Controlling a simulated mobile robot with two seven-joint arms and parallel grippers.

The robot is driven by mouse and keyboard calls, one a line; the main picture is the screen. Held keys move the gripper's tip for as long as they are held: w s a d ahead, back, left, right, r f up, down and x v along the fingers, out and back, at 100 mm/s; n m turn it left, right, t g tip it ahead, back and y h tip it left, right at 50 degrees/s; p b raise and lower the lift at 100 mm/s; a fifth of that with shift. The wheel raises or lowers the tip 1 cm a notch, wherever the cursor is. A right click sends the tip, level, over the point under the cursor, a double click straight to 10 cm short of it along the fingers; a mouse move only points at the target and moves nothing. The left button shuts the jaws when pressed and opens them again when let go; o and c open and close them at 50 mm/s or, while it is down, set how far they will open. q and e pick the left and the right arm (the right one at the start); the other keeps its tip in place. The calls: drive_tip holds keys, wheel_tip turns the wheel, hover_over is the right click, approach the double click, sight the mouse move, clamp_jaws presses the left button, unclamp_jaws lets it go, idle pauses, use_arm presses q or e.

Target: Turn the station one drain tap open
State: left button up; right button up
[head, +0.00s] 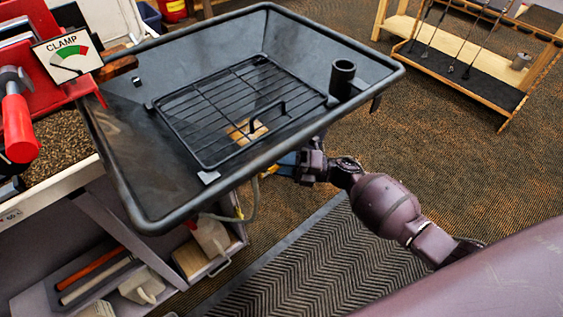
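The black drain tray (300,48) fills the middle of the head view, with a wire rack (215,100) lying in it. My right arm comes in from the lower right. My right gripper (287,165) is at the tray's near right edge, partly under the rim. Its fingertips are mostly hidden, with a small blue and yellow patch beside them. I cannot tell whether that patch is part of the tap or whether the gripper holds anything. A pale hose (252,205) hangs below the rim nearby. The drain tap itself is not clearly visible. My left gripper is out of view.
A black cup (342,76) stands in the tray's right corner. A red clamp with a dial gauge (70,57) is at the left. Shelves below hold a white jug (212,238) and tools. A wooden club rack (465,60) stands back right. Ribbed mat (325,265) lies below.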

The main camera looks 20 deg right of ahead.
drive_tip(key=shift+a, duration=0.15)
clamp_jaws()
drive_tip(key=shift+w, duration=0.1)
